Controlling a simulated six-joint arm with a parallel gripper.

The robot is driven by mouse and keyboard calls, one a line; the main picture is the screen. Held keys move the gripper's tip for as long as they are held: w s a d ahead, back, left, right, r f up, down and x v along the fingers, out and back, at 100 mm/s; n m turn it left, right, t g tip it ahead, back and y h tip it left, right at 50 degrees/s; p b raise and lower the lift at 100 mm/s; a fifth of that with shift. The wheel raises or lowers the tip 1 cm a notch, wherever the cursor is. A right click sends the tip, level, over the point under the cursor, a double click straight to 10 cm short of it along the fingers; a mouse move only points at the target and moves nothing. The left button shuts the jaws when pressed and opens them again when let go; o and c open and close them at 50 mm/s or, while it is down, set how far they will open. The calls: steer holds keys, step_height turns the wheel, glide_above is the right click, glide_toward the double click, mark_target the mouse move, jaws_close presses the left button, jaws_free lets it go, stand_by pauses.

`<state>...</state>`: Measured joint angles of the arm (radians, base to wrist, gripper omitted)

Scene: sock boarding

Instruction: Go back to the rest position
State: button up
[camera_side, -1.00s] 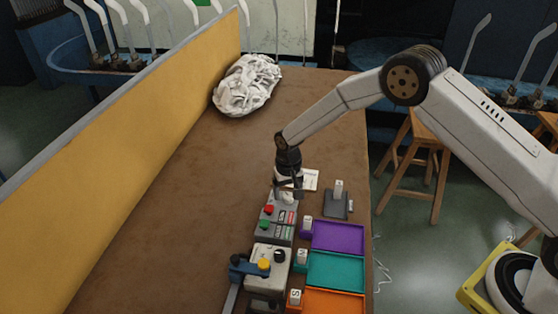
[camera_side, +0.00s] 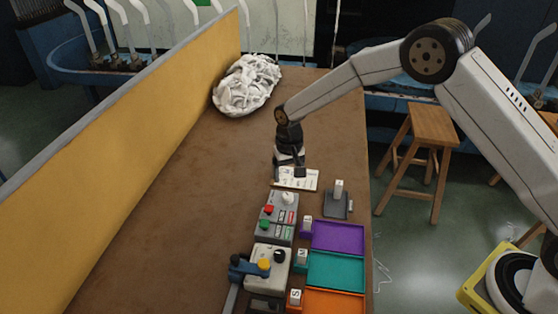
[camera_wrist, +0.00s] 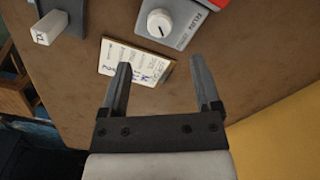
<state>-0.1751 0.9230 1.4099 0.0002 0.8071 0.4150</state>
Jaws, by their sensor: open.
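My gripper (camera_side: 288,172) hangs above the brown table (camera_side: 190,190), near the white card and just behind the grey control box. In the wrist view my gripper (camera_wrist: 162,90) is open, and its two fingers are apart with nothing between them. The white card (camera_side: 305,180) lies on the table and shows handwritten lines in the wrist view (camera_wrist: 128,62). The grey control box (camera_side: 278,222) has a white knob (camera_side: 288,198), a red button and a green button. The knob also shows in the wrist view (camera_wrist: 160,22), clear of the fingers.
Purple (camera_side: 338,237), teal (camera_side: 337,271) and orange (camera_side: 334,301) trays line the right edge. A small stand (camera_side: 336,204) with a white tag is behind them. A white cloth pile (camera_side: 247,85) lies at the back by the yellow partition (camera_side: 130,150). The table's left side is clear.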

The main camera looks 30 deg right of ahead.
steer(key=shift+s+d+r, duration=0.25)
steer(key=shift+s+r, duration=0.05)
steer(key=shift+r, duration=0.1)
steer(key=s+d+r+n+t, duration=0.1)
steer(key=s+d+r, duration=0.2)
steer(key=s, duration=0.5)
steer(key=s+d+r+n, duration=0.1)
steer(key=s+d+r, duration=0.2)
steer(key=s, duration=0.5)
steer(key=s+d+r+t, duration=0.1)
steer(key=s+d+r, duration=0.2)
steer(key=s, duration=0.5)
steer(key=shift+s+n+t, duration=0.15)
steer(key=shift+n+t, duration=0.15)
steer(key=shift+n, duration=0.1)
